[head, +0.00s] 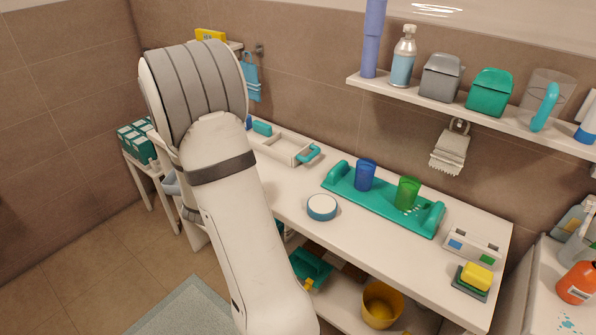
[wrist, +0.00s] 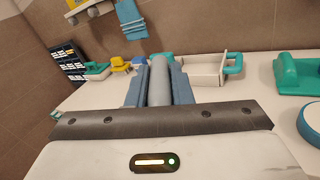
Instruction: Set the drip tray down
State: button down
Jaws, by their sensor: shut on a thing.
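My gripper (wrist: 160,78) shows in the wrist view, with its blue-grey fingers shut on a grey rounded piece (wrist: 160,88). I cannot tell which object this piece belongs to. In the head view my own arm hides the gripper and what it holds. A shallow cream tray with a teal handle (head: 279,147) sits at the back left of the counter and shows beyond the fingers in the wrist view (wrist: 203,72). A long teal tray (head: 372,205) with raised ends stands on the counter, bearing a blue cup (head: 365,175) and a green cup (head: 407,193). I cannot tell which is the drip tray.
A round white-and-blue tub (head: 322,207) sits near the front edge of the counter (head: 290,190). A shelf (head: 440,95) with bottles hangs above. A yellow bucket (head: 381,304) stands below.

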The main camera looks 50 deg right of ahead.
jog(key=s+d+r+m+g+h, duration=0.35)
jog(key=s+d+m+g, duration=0.35)
jog(key=s+d, duration=0.6)
notch_tip(320, 180, down, 10)
jog(key=d+n+g, duration=0.1)
jog(key=shift+w+d+r+y, duration=0.25)
jog(key=shift+w+d+y, duration=0.05)
jog(key=shift+d+y, duration=0.1)
jog(key=c, duration=1.3)
grip_release()
